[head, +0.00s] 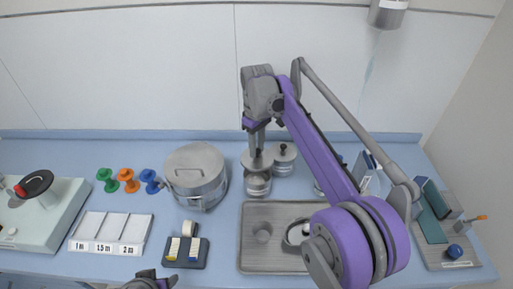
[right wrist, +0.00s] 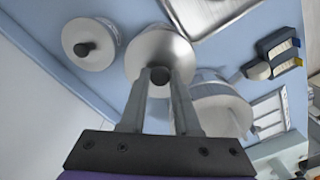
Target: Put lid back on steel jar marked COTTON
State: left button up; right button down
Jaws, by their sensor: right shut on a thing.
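My right gripper (head: 257,150) is shut on the dark knob of a round steel lid (right wrist: 160,48). In the head view this lid (head: 257,161) is right over a steel jar (head: 257,186); I cannot tell whether it rests on the rim or hovers just above. No marking is readable on the jar. A second lidded jar (head: 284,160) stands just behind and to the right; its round lid with dark knob also shows in the right wrist view (right wrist: 91,44). My left gripper (head: 150,281) shows only partly at the bottom edge of the head view.
A large steel drum (head: 196,175) stands left of the jar. My right arm hides part of the right-hand counter. A black block holder (head: 187,252) is at front left.

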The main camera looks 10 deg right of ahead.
aim_at(258, 156)
jog(key=shift+s+d+f+b, duration=0.15)
jog(key=shift+f+b, duration=0.25)
jog(key=shift+f, duration=0.45)
notch_tip(258, 156, down, 2)
jog(key=shift+f+b, duration=0.25)
jog(key=shift+b, duration=0.45)
jog(key=shift+f+b, duration=0.45)
jog(key=shift+f, duration=0.65)
pick_arm(q)
jog(key=f, duration=0.1)
jog(key=s+f, duration=0.1)
jog(key=f, duration=0.2)
jog(key=shift+s+f, duration=0.2)
jog(key=shift+s, duration=0.15)
jog(key=shift+r, duration=0.35)
jog(key=shift+w, duration=0.1)
pick_arm(e)
jog(key=shift+f, duration=0.1)
pick_arm(q)
jog(key=shift+r+p, duration=0.1)
jog(key=shift+p, duration=0.25)
pick_arm(e)
jog(key=c, duration=0.5)
grip_release()
jog(key=shift+c, duration=0.2)
